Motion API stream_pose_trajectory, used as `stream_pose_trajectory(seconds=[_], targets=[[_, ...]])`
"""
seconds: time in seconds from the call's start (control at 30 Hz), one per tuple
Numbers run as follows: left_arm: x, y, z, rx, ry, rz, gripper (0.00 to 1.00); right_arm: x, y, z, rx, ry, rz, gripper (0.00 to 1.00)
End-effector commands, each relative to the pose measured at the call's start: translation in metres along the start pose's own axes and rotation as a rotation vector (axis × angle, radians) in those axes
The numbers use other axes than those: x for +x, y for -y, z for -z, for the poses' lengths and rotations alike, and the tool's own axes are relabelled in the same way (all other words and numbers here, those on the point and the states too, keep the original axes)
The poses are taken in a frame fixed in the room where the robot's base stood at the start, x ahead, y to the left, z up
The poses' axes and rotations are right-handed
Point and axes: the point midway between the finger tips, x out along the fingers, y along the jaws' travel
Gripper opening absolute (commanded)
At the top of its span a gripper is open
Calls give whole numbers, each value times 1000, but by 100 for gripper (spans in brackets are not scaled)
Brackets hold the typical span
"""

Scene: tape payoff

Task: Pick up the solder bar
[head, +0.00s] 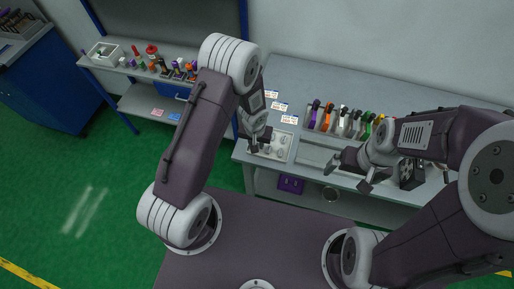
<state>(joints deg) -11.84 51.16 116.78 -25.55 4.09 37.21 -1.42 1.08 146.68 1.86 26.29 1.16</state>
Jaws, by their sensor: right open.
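I cannot make out a solder bar for certain in the head view. My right gripper (351,173) is open, its fingers spread over the front edge of the grey bench (345,75). Nothing shows between its fingers. My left gripper (257,141) points down at the left side of a white tray (287,156) holding several small pale rounded things. Its fingers are small and dark, and whether they are open or shut is unclear. My arms hide parts of the bench.
A purple box (290,184) sits below the bench top. A shelf (105,65) with bottles and a white bin (103,52) stands at the left.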

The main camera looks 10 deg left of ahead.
Motion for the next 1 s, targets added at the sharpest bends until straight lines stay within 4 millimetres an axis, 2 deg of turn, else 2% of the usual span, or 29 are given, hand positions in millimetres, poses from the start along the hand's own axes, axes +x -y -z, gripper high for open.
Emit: stream_pose_trajectory(seconds=[0.03,0.07,0.3,0.4,0.77,0.87,1.0], targets=[[10,0,-1,0,0,0,25,7,0,-1,0,0,0,100],[12,0,0,0,-1,0,25,8,0,-1,0,0,0,100],[12,0,0,-1,-1,0,25,6,0,-1,0,0,0,100],[11,0,0,-1,-1,0,0,6,0,-1,0,0,0,100],[8,0,1,-1,-1,0,0,4,0,0,0,0,0,100],[-2,0,2,-1,-2,0,0,-4,0,0,0,0,0,100],[-26,0,6,-2,-3,0,0,-20,0,2,0,0,0,100]])
